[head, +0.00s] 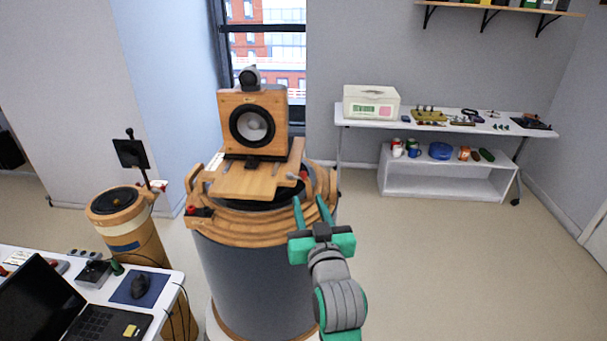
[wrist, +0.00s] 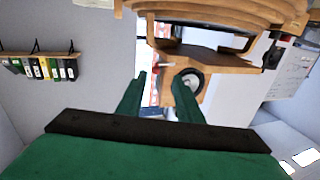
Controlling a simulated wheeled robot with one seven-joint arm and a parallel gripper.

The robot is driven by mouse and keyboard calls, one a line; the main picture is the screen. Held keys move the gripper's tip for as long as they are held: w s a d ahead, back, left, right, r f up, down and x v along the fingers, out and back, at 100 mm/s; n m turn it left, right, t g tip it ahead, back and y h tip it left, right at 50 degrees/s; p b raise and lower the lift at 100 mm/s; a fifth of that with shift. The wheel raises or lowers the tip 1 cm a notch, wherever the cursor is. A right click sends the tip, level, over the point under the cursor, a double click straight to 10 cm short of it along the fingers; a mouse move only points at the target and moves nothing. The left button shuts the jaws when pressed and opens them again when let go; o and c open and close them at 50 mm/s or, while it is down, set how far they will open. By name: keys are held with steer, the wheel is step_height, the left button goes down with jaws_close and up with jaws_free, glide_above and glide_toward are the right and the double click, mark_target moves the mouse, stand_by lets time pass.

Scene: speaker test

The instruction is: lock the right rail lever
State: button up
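A wooden speaker (head: 254,125) stands on a wooden plate (head: 245,180) on top of a round wooden-ringed stand (head: 255,270). The right rail lever (head: 303,176) shows as a small red-tipped part at the plate's right edge; its exact position is too small to read. A small red part also shows in the wrist view (wrist: 166,64), just beyond the fingertips. Another red-ended lever (head: 192,210) is at the stand's left front. My gripper (head: 309,202) is open and empty, at the stand's right front, below and apart from the right lever. Its green fingers also show in the wrist view (wrist: 160,82).
A desk with a laptop (head: 90,318) and mouse (head: 140,285) is at the lower left. A smaller round wooden stand (head: 120,215) is behind it. A white bench (head: 430,128) with tools stands at the back right. Floor to the right is clear.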

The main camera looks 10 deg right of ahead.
mark_target(304, 175)
steer(key=w, duration=0.3)
steer(key=w+r, duration=0.1)
steer(key=w, duration=0.3)
steer(key=w+d, duration=0.1)
steer(key=w, duration=0.3)
steer(key=shift+w+r, duration=0.1)
steer(key=shift+r, duration=0.3)
jaws_close()
